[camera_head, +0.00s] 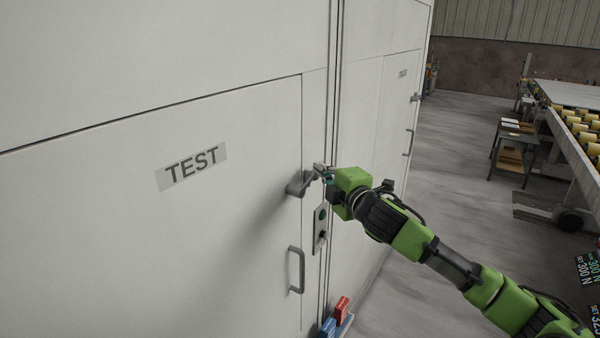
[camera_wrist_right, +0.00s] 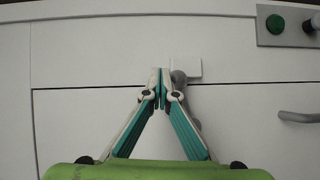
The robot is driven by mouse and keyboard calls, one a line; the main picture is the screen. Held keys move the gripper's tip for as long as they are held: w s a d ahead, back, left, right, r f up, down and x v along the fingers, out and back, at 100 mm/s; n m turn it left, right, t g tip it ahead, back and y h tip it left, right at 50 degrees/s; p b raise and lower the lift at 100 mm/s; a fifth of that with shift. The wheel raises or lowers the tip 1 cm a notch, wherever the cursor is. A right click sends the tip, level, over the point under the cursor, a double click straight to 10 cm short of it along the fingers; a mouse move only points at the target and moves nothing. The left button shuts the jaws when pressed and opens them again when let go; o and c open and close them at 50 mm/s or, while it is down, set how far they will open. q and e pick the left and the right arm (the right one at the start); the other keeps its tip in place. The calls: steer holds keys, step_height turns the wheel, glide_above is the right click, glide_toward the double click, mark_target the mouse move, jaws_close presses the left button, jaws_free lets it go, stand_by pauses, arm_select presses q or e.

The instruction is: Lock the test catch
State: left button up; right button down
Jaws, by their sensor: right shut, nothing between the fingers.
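The TEST door (camera_head: 240,210) is a pale panel with a TEST label (camera_head: 192,166), and it looks flush with its frame. The test catch (camera_head: 297,188) is a grey lever at the door's right edge. In the right wrist view the catch (camera_wrist_right: 180,77) shows partly behind my fingertips, with a light plate beside it. My right gripper (camera_head: 321,172) is shut and empty right beside the catch; its closed fingertips (camera_wrist_right: 161,76) overlap the catch in the wrist view. I cannot tell whether they touch it. My left gripper is out of view.
Below the catch are a control plate with a green button (camera_head: 322,213) and black knob, and a door handle (camera_head: 297,270). Red and blue items (camera_head: 335,318) sit lower down. A similar door with a handle (camera_head: 408,142) is farther right. Open floor lies beyond my right arm.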

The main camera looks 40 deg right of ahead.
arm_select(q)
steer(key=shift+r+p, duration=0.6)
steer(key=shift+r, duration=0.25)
arm_select(e)
steer(key=shift+w+d+f+m+g, duration=0.1)
steer(key=shift+d+f+m+g, duration=0.1)
steer(key=shift+f+m+g, duration=0.15)
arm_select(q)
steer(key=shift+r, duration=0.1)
arm_select(e)
steer(key=shift+f, duration=0.1)
